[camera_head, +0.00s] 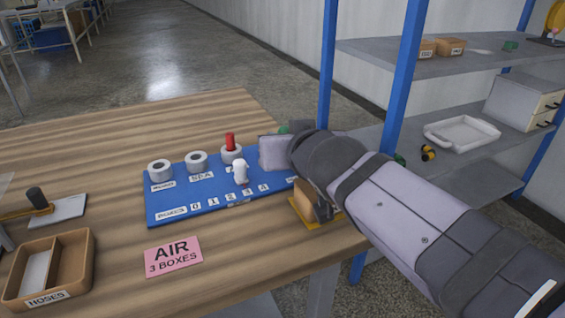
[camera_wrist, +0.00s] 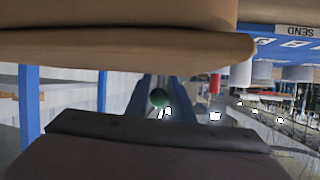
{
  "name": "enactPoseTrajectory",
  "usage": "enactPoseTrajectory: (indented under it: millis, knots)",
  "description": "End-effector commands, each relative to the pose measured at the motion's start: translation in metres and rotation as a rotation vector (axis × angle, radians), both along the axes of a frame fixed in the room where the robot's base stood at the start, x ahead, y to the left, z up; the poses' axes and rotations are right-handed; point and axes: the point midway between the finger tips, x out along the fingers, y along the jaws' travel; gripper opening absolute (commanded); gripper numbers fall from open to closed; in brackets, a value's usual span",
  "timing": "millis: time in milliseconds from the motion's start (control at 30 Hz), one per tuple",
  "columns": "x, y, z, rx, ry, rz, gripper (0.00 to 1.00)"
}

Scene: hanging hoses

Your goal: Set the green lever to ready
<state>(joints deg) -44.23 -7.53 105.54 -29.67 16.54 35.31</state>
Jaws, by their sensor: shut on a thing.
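My wrist hides most of that area. A brown block (camera_head: 308,203) on a yellow base stands below my wrist; a large tan surface (camera_wrist: 120,45) crosses the upper wrist view.
The panel carries white rings (camera_head: 196,161), a red peg (camera_head: 230,142), a white piece (camera_head: 240,172) and number labels. A pink card (camera_head: 173,256) reads AIR, 3 BOXES. A shelf (camera_head: 452,64) with blue posts is at right.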

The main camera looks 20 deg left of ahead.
Motion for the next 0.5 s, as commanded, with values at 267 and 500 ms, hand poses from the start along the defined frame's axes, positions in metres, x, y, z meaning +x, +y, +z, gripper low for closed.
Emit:
enactPoseTrajectory:
  millis: [267, 500]
  knots:
    - [-0.0024, -0.0029, -0.0072, 0.058, -0.058, -0.001, 0.0]
    - [-0.0034, -0.0039, -0.0042, 0.083, -0.084, -0.001, 0.0]
